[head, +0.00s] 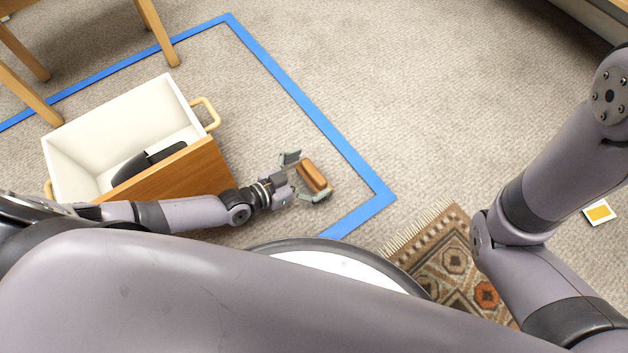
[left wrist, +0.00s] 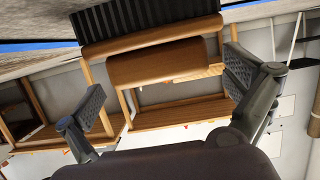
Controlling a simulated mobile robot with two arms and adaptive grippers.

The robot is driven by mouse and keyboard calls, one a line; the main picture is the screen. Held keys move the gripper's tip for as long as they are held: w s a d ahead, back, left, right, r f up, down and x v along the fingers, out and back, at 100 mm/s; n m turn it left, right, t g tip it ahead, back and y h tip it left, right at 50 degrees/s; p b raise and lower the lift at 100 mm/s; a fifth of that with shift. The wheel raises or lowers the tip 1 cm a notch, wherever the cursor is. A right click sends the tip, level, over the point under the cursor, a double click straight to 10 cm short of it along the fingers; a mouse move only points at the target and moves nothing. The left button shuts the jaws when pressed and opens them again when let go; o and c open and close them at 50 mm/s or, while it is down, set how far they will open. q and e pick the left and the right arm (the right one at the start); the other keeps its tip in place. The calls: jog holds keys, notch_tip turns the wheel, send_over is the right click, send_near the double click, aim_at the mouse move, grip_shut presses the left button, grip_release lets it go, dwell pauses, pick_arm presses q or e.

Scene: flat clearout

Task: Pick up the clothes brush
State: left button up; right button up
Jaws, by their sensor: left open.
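The clothes brush (head: 312,174) has a brown wooden back and sits on the carpet inside the blue tape line. In the left wrist view the brush (left wrist: 165,62) shows its wooden body and black bristles, with the bristles toward the floor at the top of that picture. My left gripper (head: 304,178) is open, with one finger on either side of the brush. In the left wrist view the fingers of the left gripper (left wrist: 166,92) stand apart, with visible gaps to the wood. My right gripper is out of view.
A wooden box with white inside (head: 85,125) and dark items (head: 145,165) stands left, close to my left arm. Blue tape (head: 315,115) marks the floor. A patterned rug (head: 455,262) lies front right, a small orange-and-white card (head: 599,212) far right.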

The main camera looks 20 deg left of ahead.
pick_arm(q)
jog(key=shift+w+d+f, duration=0.2)
jog(key=shift+w+d, duration=0.15)
jog(key=shift+w, duration=0.1)
jog(key=shift+c, duration=0.5)
jog(key=c, duration=1.1)
